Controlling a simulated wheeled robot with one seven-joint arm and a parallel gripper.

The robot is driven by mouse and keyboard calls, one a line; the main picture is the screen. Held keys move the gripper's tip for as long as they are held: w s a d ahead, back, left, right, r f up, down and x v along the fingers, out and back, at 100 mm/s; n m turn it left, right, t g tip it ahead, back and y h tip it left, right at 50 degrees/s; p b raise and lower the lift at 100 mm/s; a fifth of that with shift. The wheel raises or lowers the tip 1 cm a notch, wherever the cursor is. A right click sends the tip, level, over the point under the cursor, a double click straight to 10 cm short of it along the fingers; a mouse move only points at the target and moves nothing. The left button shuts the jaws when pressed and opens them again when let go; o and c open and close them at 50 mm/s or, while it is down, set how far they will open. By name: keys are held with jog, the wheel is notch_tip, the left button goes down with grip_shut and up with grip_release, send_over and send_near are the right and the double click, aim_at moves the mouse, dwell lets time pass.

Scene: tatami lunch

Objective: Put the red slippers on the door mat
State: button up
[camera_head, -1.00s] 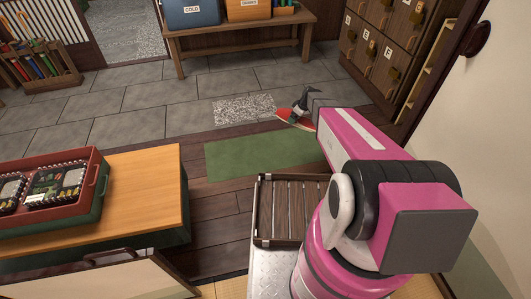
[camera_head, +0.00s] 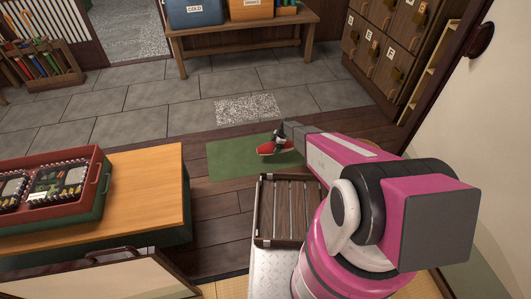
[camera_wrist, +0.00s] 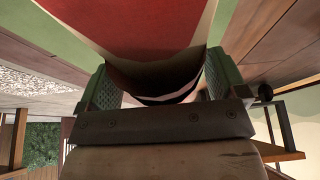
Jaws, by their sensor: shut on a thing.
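A red slipper (camera_head: 274,148) is held at the end of my arm, over the right part of the green door mat (camera_head: 228,159). My gripper (camera_head: 281,136) is shut on it. In the wrist view the red slipper (camera_wrist: 135,25) fills the top middle, between the two green-grey finger pads of my gripper (camera_wrist: 160,88). The green mat also shows behind it in the wrist view (camera_wrist: 58,42). I cannot tell whether the slipper touches the mat. I see only one slipper clearly; a second one is not distinguishable.
A slatted wooden rack (camera_head: 285,210) lies just in front of the mat. A low wooden table (camera_head: 145,190) with a red tray (camera_head: 95,185) stands at left. A speckled patch (camera_head: 247,109) lies on the grey tiles behind the mat. Lockers (camera_head: 383,45) stand at back right.

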aim_at(265, 147)
jog(key=a+f, duration=0.1)
jog(key=a, duration=0.1)
jog(key=w+a+f, duration=0.1)
jog(key=a, duration=0.1)
jog(key=a+f, duration=0.1)
jog(key=a, duration=0.1)
jog(key=shift+w+f, duration=0.2)
jog(key=shift+f, duration=2.15)
jog(key=shift+f, duration=0.1)
jog(key=o, duration=0.7)
